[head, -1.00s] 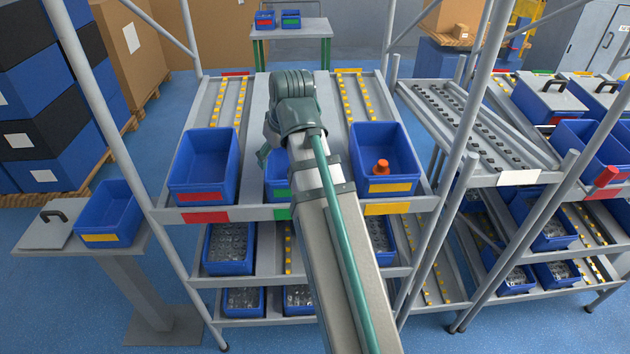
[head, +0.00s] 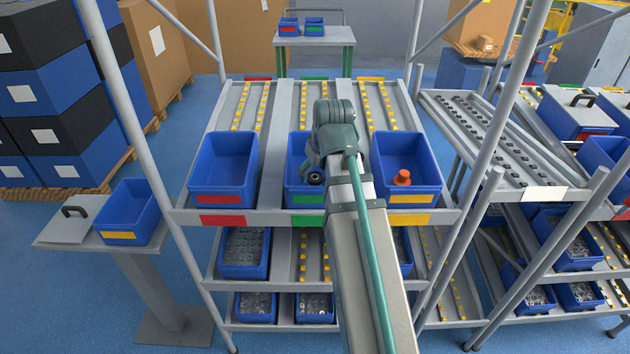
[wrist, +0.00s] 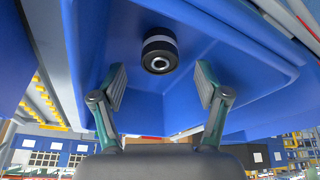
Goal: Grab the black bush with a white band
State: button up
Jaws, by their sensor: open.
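A black bush with a light band (wrist: 160,52) sits inside the blue bin with the green label (head: 305,200) on the top shelf. It also shows in the head view (head: 316,178), at the left side of my arm. In the wrist view it lies ahead of and between the fingertips, not touched by them. My gripper (wrist: 161,88) is open and empty, with its two fingers spread. In the head view the gripper is mostly hidden behind my arm, over the green-label bin.
A red-label blue bin (head: 223,168) stands empty to the left. A yellow-label blue bin (head: 408,184) to the right holds an orange part (head: 402,178). Rack posts rise on both sides. A side stand at left carries another blue bin (head: 128,212).

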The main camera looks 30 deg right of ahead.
aim_at(315, 177)
jog(key=shift+p+x, duration=0.45)
jog(key=shift+x, duration=1.65)
grip_shut()
